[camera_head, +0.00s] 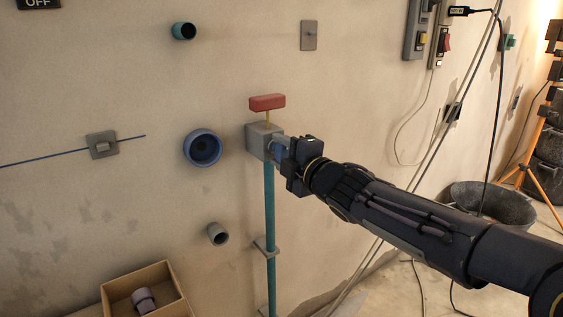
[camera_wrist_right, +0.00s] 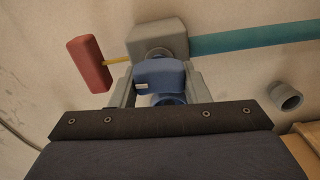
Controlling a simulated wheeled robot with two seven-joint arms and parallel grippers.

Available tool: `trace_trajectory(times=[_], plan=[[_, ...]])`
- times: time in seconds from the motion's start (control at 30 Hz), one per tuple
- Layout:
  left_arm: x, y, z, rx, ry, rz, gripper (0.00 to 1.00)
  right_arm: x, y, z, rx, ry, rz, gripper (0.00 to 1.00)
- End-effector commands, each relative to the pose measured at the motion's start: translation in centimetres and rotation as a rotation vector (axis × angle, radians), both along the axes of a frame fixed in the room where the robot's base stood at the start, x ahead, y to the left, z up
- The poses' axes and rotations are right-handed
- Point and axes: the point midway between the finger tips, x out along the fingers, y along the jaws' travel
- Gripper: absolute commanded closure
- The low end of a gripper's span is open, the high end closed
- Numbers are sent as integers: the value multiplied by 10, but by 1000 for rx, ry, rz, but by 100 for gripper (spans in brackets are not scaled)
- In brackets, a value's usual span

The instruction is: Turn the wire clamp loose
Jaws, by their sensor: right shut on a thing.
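The likely wire clamp is a grey plate with a small pale block (camera_head: 102,146) on the wall at the left, with a thin dark blue wire (camera_head: 45,159) running through it. My right gripper (camera_head: 284,149) is well to the right of it. It is shut on a blue knob-like part (camera_wrist_right: 160,76) at the front of a grey box (camera_head: 258,143). The box sits on a teal pipe (camera_head: 269,205) and carries a red handle (camera_head: 267,102) on a yellow stem. The wrist view shows the fingers on both sides of the blue part. My left gripper is not in view.
Pipe stubs stick out of the wall: teal (camera_head: 184,31), blue (camera_head: 202,148) and grey (camera_head: 218,234). A cardboard box (camera_head: 170,280) holds a purple piece. Switch boxes (camera_head: 418,30), hanging cables and a dark bucket (camera_head: 492,200) are at the right.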

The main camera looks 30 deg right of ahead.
Motion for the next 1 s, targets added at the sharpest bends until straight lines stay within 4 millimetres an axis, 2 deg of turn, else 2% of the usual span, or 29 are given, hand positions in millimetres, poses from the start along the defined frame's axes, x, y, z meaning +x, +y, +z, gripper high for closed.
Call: trace_trajectory(times=[0.1, 0.4, 1.0], plan=[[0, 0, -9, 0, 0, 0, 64, 0, 0, -3, -88, -7, 1, 81], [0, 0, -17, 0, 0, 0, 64, 0, 0, -3, -236, -17, 0, 81], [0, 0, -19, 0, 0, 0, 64, 0, 0, -2, -290, -21, 1, 81]])
